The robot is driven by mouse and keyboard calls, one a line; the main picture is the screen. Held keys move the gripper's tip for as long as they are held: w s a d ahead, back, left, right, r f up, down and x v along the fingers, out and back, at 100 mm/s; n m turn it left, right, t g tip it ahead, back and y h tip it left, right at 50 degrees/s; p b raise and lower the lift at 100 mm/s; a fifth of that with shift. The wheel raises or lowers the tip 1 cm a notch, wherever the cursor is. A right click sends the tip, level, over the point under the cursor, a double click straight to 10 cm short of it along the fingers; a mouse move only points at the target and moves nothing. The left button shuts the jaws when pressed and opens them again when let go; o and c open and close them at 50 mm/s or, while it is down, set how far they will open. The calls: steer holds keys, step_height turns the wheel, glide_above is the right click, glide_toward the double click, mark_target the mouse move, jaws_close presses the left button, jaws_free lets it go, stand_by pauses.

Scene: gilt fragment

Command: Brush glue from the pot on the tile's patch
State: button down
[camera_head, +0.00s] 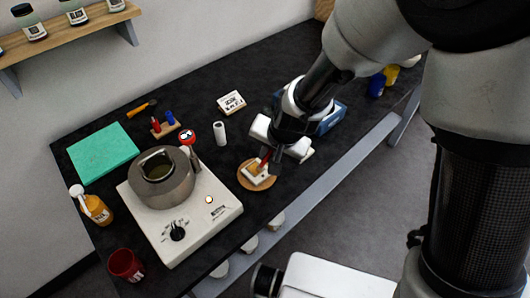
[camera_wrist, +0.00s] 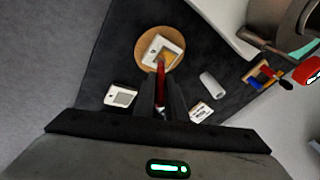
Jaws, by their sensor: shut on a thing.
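The white tile (camera_head: 257,172) lies on a round wooden board (camera_head: 243,184). In the wrist view the tile (camera_wrist: 153,46) has a tan patch near its middle, and the board (camera_wrist: 143,39) shows around it. My gripper (camera_wrist: 161,100) is shut on a red-handled brush (camera_wrist: 160,73), which points at the tile. The brush (camera_head: 264,158) also shows in the head view, directly over the tile. I cannot tell whether its tip touches the patch. The metal pot (camera_head: 163,191) stands on a white hot plate (camera_head: 213,212) to the left, with dark yellowish-brown contents.
A white cylinder (camera_head: 220,133), a small card (camera_head: 231,102) and a tool rack (camera_head: 163,131) stand behind the board. A teal block (camera_head: 101,151), an orange bottle (camera_head: 97,210) and a red cup (camera_head: 126,265) are at left. A blue box (camera_head: 328,119) lies behind my arm.

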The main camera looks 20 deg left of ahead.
steer(key=shift+w+a+r+p, duration=0.1)
steer(key=shift+w+a+p, duration=0.1)
steer(key=shift+a+p, duration=0.2)
steer(key=shift+w+a+r+p, duration=0.1)
steer(key=shift+w+a+p, duration=0.15)
steer(key=shift+a, duration=0.2)
steer(key=shift+w+a+f, duration=0.1)
steer(key=shift+w+a, duration=0.05)
steer(key=shift+a, duration=0.25)
steer(key=shift+s+d+f+b, duration=0.15)
steer(key=shift+s+d+b, duration=0.15)
steer(key=shift+d, duration=0.3)
steer(key=shift+s+d+b, duration=0.3)
steer(key=shift+d+b, duration=0.1)
steer(key=shift+d, duration=0.3)
step_height(320, 180, up, 6)
steer(key=p, duration=0.5)
